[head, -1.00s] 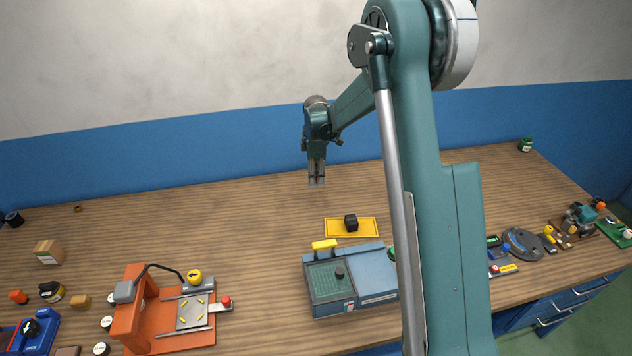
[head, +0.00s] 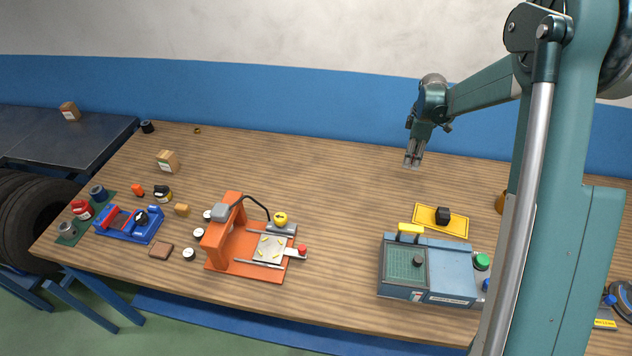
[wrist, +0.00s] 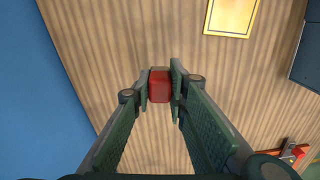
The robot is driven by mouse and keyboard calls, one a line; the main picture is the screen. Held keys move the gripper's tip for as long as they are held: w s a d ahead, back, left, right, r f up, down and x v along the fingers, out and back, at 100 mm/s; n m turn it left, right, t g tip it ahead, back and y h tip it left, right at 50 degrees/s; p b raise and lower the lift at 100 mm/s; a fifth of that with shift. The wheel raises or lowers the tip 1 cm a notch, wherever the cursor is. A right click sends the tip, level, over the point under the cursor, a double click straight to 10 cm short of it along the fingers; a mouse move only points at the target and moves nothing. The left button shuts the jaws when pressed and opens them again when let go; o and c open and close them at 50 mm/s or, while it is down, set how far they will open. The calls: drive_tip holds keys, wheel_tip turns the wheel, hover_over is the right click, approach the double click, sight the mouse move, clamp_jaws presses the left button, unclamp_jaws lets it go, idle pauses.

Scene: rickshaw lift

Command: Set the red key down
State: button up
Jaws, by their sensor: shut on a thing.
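The red key (wrist: 159,86) shows as a small red block between the fingertips in the wrist view. My gripper (wrist: 159,88) is shut on it, with a finger pad on each side. In the head view my gripper (head: 412,159) points down over the back part of the wooden bench, left of the yellow plate. The key cannot be made out clearly there. Bare wood lies below the key in the wrist view, and the height of the gap is hard to judge.
An orange press (head: 222,245) stands to the left, with several small items farther left. The bench's back middle (head: 310,165) is clear.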

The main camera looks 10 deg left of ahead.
drive_tip(key=s+a+n+b, duration=0.1)
drive_tip(key=a, duration=1.9)
drive_tip(key=b, duration=0.1)
hover_over(311, 182)
drive_tip(key=shift+r+n, duration=0.15)
drive_tip(key=shift+n, duration=0.25)
drive_tip(key=shift+f, duration=3.15)
drive_tip(key=shift+f+b, duration=0.35)
drive_tip(key=shift+f, duration=1.55)
drive_tip(key=shift+f, duration=0.15)
drive_tip(key=o, duration=0.9)
drive_tip(key=shift+c, duration=0.2)
